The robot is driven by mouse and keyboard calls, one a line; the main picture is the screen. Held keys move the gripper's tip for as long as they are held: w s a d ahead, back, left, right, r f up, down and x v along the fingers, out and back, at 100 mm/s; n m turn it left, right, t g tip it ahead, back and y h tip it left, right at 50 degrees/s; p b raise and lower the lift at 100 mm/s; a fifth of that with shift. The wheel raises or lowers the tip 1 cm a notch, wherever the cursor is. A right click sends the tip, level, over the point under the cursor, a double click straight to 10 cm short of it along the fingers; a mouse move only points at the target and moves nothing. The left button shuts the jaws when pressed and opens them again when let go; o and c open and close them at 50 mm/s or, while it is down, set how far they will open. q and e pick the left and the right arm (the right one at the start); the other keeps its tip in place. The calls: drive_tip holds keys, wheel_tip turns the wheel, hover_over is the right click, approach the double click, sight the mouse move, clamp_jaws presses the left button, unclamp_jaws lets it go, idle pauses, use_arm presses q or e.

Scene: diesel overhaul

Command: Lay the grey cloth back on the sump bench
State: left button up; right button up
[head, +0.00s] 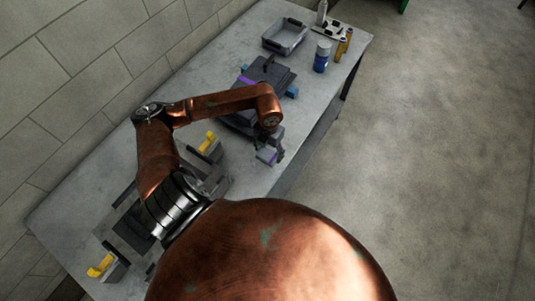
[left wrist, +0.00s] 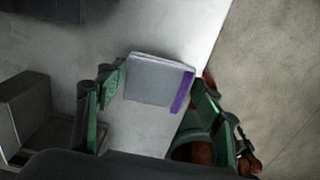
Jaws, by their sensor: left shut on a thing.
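The grey cloth (left wrist: 157,82) is a folded pad with a purple stripe along one edge. In the left wrist view it sits between the two green fingers of my left gripper (left wrist: 158,95), which is shut on it. In the head view the cloth (head: 266,156) shows small at the tip of my left gripper (head: 273,148), near the bench's front edge. Whether it touches the top I cannot tell. The sump bench (head: 312,88) is a long pale grey top along the wall. My right gripper is not in view.
A dark part (head: 270,72) with blue supports lies mid-bench, beyond the gripper. Further back are a grey tray (head: 286,36), a blue bottle (head: 322,57) and yellow cylinders (head: 341,48). Yellow-topped holders (head: 208,143) stand nearer. Open floor (head: 430,150) lies to the right.

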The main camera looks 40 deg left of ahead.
sight(268, 152)
use_arm(q)
drive_tip(key=shift+w+a+f, duration=0.15)
drive_tip(key=shift+a+f, duration=0.15)
drive_tip(key=shift+f, duration=0.2)
drive_tip(key=shift+w+f, duration=0.1)
drive_tip(key=shift+f, duration=1.45)
drive_tip(key=shift+f, duration=0.2)
drive_tip(key=o, duration=1.2)
drive_tip(key=shift+r, duration=0.1)
wheel_tip(268, 152, up, 12)
drive_tip(key=shift+r, duration=0.1)
